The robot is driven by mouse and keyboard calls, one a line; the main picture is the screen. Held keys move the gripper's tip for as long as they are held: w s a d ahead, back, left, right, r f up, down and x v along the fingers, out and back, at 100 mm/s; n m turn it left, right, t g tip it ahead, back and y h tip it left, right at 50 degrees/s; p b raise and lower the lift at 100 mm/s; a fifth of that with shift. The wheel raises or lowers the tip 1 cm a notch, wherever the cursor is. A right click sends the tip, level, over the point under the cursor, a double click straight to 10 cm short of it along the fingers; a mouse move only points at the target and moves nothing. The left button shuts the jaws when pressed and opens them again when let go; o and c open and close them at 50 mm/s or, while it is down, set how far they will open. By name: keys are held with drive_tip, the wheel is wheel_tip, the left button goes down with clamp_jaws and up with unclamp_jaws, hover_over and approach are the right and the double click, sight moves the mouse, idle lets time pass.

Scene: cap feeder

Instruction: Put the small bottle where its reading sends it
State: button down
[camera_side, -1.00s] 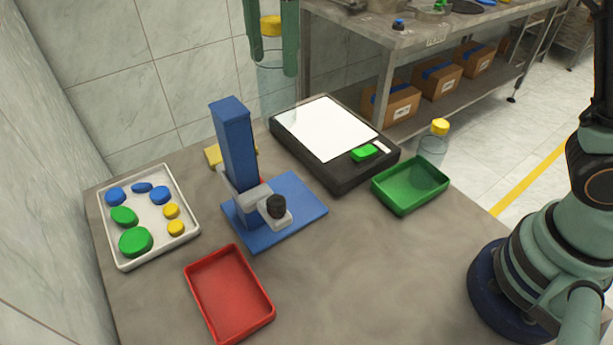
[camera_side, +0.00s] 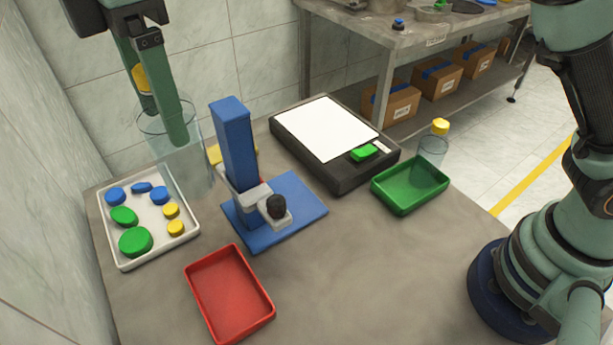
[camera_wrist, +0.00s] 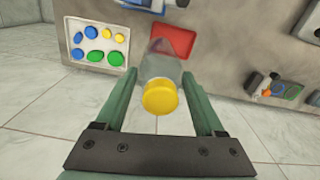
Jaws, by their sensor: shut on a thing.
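My gripper (camera_side: 163,125) is at the upper left in the side view, shut on a clear bottle (camera_side: 188,158) with a yellow cap (camera_side: 142,78). The bottle is held up beyond the back left of the table, near the cap tray. In the wrist view the yellow cap (camera_wrist: 160,97) and clear body (camera_wrist: 161,66) show between the fingers. Another clear bottle (camera_side: 432,152) with a yellow cap stands behind the green tray (camera_side: 408,200).
A blue press stand (camera_side: 235,145) stands mid-table, a yellow piece partly hidden behind it. A white tray (camera_side: 187,238) of blue, green and yellow caps is at left. An empty red tray (camera_side: 230,292) lies in front. The table's right front is clear.

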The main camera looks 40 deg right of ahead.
sight(174, 183)
drive_tip(key=f, duration=0.1)
drive_tip(key=a+f, duration=0.1)
drive_tip(key=shift+s+a+f+n, duration=0.3)
drive_tip(key=shift+s+f, duration=0.1)
wheel_tip(174, 183, down, 19)
drive_tip(key=shift+f, duration=0.15)
unclamp_jaws()
wheel_tip(174, 183, up, 12)
drive_tip(key=shift+r, duration=0.2)
idle(0.5)
